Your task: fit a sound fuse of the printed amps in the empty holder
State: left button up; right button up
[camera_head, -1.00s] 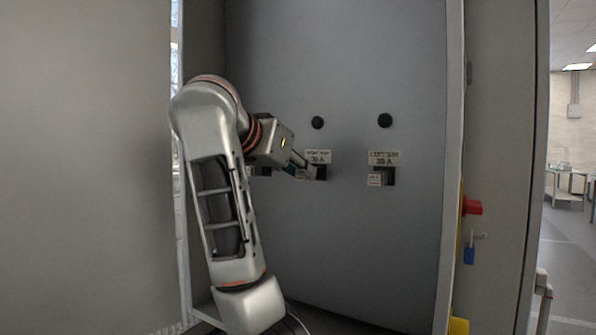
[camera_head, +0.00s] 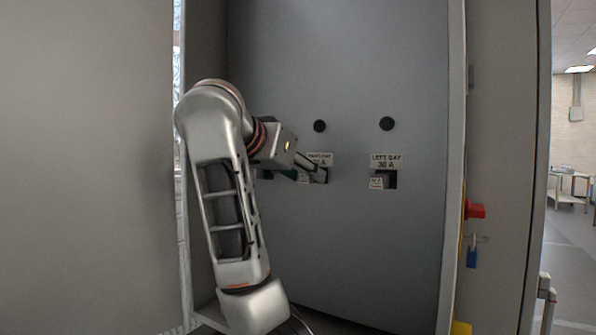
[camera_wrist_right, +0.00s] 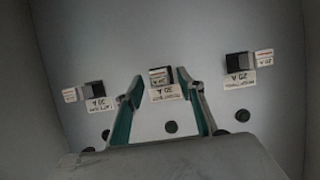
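My right gripper (camera_head: 313,172) reaches the middle holder (camera_head: 321,176) on the grey panel in the head view. In the right wrist view my right gripper (camera_wrist_right: 161,92) has its two green-lined fingers apart. The middle holder's white block (camera_wrist_right: 160,77) lies between the fingertips, with a dark part beside it; I see no clear grip on it. The left-bay holder (camera_head: 383,180) has a white block and a dark opening under a "LEFT BAY 30 A" plate (camera_head: 387,161). The middle plate (camera_wrist_right: 166,93) also seems to read 30 A. A third holder (camera_wrist_right: 237,64) sits above a 20 A plate (camera_wrist_right: 238,82). My left gripper is out of view.
Round black knobs (camera_head: 387,124) sit above the plates in the head view. The cabinet's side edge (camera_head: 455,150) stands to the right, with a red switch (camera_head: 474,210) and a blue padlock (camera_head: 472,257). The panel below the holders is clear.

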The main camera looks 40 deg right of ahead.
jog(key=v, duration=1.2)
jog(key=shift+s+a, duration=0.1)
